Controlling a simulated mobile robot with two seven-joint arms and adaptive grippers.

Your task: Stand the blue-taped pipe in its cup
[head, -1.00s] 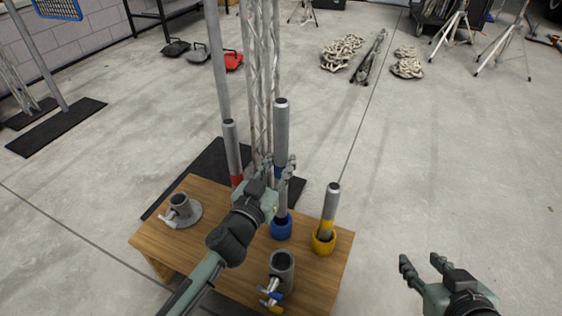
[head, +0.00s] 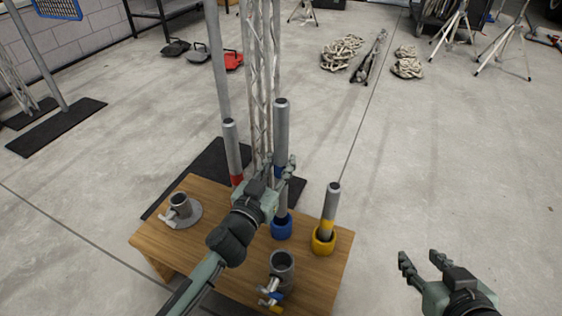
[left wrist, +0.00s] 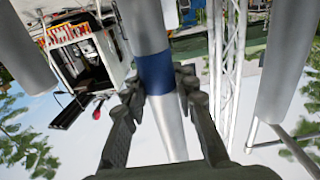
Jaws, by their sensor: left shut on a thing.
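The blue-taped pipe (head: 281,128) is a tall grey tube, upright in the head view. Its lower end is at the mouth of the blue cup (head: 281,229) on the table; I cannot tell how deep it sits. My left gripper (head: 285,172) is shut on the blue-taped pipe around the tape, partly hiding it. In the left wrist view the blue band (left wrist: 160,76) shows between the fingers (left wrist: 160,98). My right gripper (head: 424,260) is open and empty, out over the floor to the right of the table.
On the wooden table (head: 200,250), a yellow-taped pipe (head: 331,205) stands in a yellow cup (head: 323,242). A red-taped pipe (head: 231,150) stands behind my left arm. A grey clamp base (head: 181,208) and a grey socket (head: 282,265) are also there. A truss (head: 262,80) rises close behind.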

